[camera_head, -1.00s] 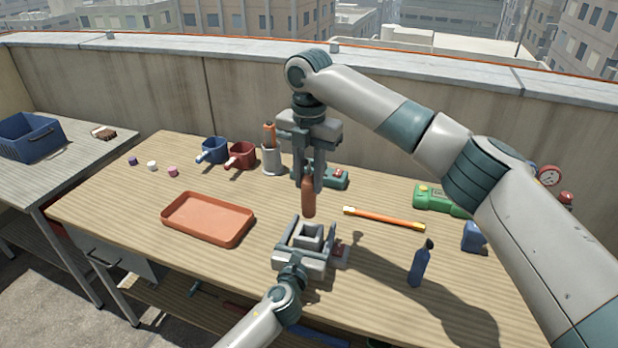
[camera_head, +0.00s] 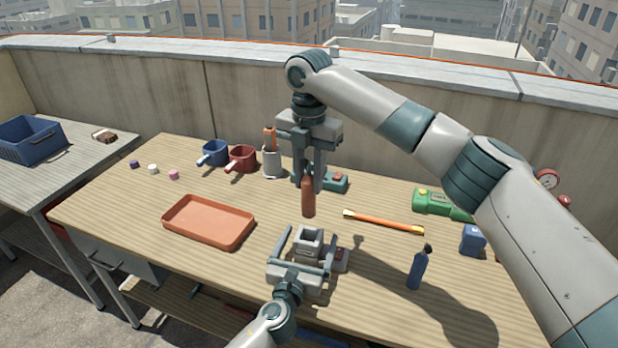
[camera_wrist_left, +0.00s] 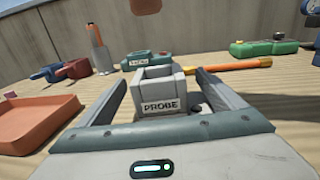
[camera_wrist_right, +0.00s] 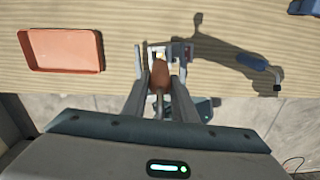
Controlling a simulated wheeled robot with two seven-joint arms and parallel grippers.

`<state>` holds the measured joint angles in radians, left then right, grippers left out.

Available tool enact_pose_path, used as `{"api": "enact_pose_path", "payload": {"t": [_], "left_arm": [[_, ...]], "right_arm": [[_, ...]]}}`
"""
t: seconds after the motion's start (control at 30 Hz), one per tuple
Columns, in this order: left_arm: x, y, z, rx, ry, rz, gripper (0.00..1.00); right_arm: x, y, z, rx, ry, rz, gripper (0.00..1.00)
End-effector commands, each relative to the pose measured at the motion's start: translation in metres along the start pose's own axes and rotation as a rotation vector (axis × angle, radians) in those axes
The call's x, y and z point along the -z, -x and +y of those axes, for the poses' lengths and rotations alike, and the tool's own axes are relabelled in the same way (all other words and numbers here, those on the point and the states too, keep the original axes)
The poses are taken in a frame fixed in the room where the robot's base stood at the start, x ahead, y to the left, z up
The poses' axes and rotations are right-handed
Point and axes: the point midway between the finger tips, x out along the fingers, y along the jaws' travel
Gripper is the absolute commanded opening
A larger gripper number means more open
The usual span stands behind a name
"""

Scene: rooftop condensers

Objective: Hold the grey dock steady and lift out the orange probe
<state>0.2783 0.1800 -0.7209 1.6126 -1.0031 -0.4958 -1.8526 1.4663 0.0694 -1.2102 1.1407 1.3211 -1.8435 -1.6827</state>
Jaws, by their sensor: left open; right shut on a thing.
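The grey dock (camera_head: 308,251), an open-topped block labelled PROBE in the left wrist view (camera_wrist_left: 160,104), stands upright on the wooden bench. My left gripper (camera_head: 309,236) is open, one finger on each side of the dock, with gaps showing in the left wrist view. The orange probe (camera_head: 308,204) hangs upright in my right gripper (camera_head: 309,183), which is shut on its upper part. The probe's lower end is clear above the dock; it also shows in the right wrist view (camera_wrist_right: 160,74). The fingers partly hide its upper part.
An orange tray (camera_head: 208,243) lies left of the dock. Blue (camera_head: 214,155) and red (camera_head: 243,160) cups and a grey holder (camera_head: 272,163) stand behind. Bench is bare between tray and dock.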

Motion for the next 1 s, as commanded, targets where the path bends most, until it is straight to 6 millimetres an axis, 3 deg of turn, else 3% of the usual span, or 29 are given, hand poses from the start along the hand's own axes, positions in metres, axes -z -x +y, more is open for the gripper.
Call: {"api": "enact_pose_path", "payload": {"t": [0.5,1.0], "left_arm": [[0.000,0.051,0.000,0.000,0.001,0.002,0.89],[0.000,0.057,0.000,0.000,0.001,0.000,0.89]], "right_arm": [[0.000,0.017,0.000,0.000,0.000,0.000,0.00],[0.000,0.017,0.000,0.000,0.000,0.000,0.00]]}}
